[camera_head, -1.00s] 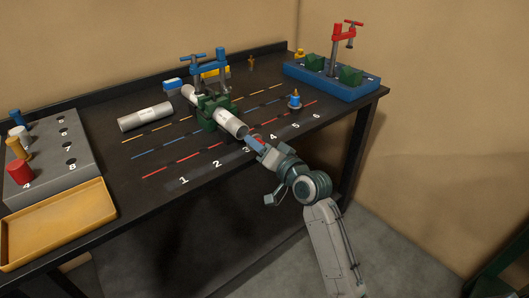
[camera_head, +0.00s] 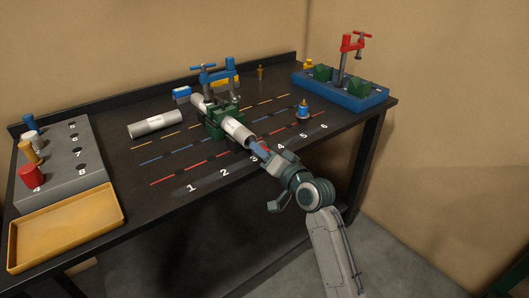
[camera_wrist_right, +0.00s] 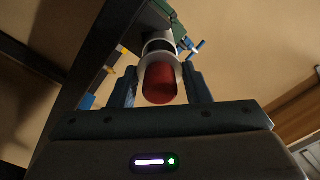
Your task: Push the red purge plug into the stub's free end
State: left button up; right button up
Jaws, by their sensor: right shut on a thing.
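The white stub (camera_head: 237,130) lies in a green clamp block (camera_head: 215,119) under a blue clamp (camera_head: 220,75), its free end facing the front right. My right gripper (camera_head: 261,150) is right at that free end, in line with the stub. In the right wrist view, my right gripper (camera_wrist_right: 160,88) is shut on the red purge plug (camera_wrist_right: 160,82), with a blue finger on each side. The pale rim of the stub (camera_wrist_right: 145,62) shows just beyond the plug. I cannot tell how far the plug is inside the rim. My left gripper is not in view.
A loose white pipe (camera_head: 155,124) lies left of the clamp. A blue fitting (camera_head: 303,112) stands to the right. A blue fixture with a red clamp (camera_head: 345,92) is at the back right. A grey rack (camera_head: 75,170) and yellow tray (camera_head: 65,228) are at left.

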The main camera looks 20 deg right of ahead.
jog(key=shift+w, duration=0.2)
jog(key=shift+x, duration=1.2)
jog(key=shift+w+a, duration=0.15)
jog(key=shift+w, duration=0.05)
jog(key=shift+w, duration=0.25)
jog(key=shift+r, duration=0.1)
jog(key=o, duration=0.9)
jog(key=shift+a, duration=0.1)
jog(key=shift+o, duration=1.2)
jog(key=shift+w, duration=0.15)
